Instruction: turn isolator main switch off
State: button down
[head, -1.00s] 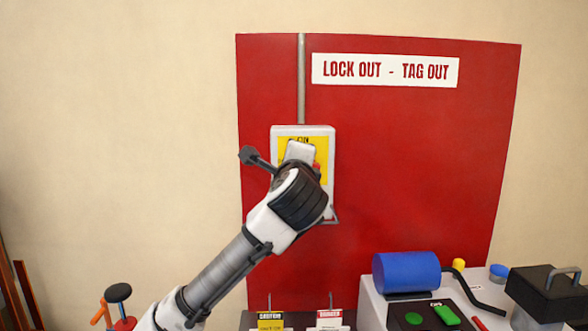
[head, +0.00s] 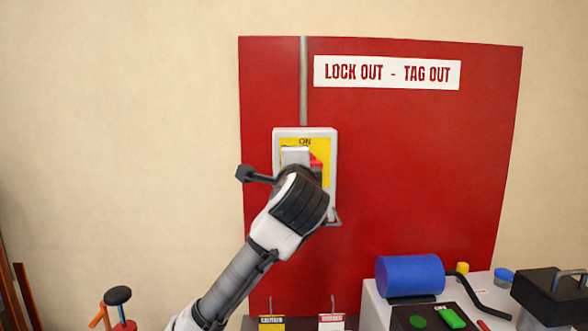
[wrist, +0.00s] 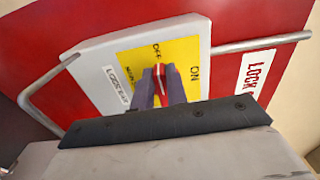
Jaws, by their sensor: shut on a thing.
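The isolator main switch (head: 332,185) is a light grey box with a yellow plate on the red board. My gripper (head: 306,172) is in front of it and hides much of the plate. A bit of the red knob (head: 316,160) shows beside my gripper. In the wrist view the red knob (wrist: 159,72) has a pale line and sits between the two fingers of my gripper (wrist: 160,86), which is shut on it. The knob's visible end points towards the word OFF, with ON to its right. Its lower part is hidden.
A conduit (head: 304,80) runs up from the box, and a wire loop sticks out below it. A LOCK OUT - TAG OUT sign (head: 387,72) is above right. Tags and a machine with a blue cylinder (head: 409,275) stand below. The wall at left is clear.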

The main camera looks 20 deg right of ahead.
jog(key=c, duration=1.4)
grip_release()
jog(key=b+v, duration=0.3)
jog(key=v, duration=1.1)
jog(key=shift+w, duration=0.1)
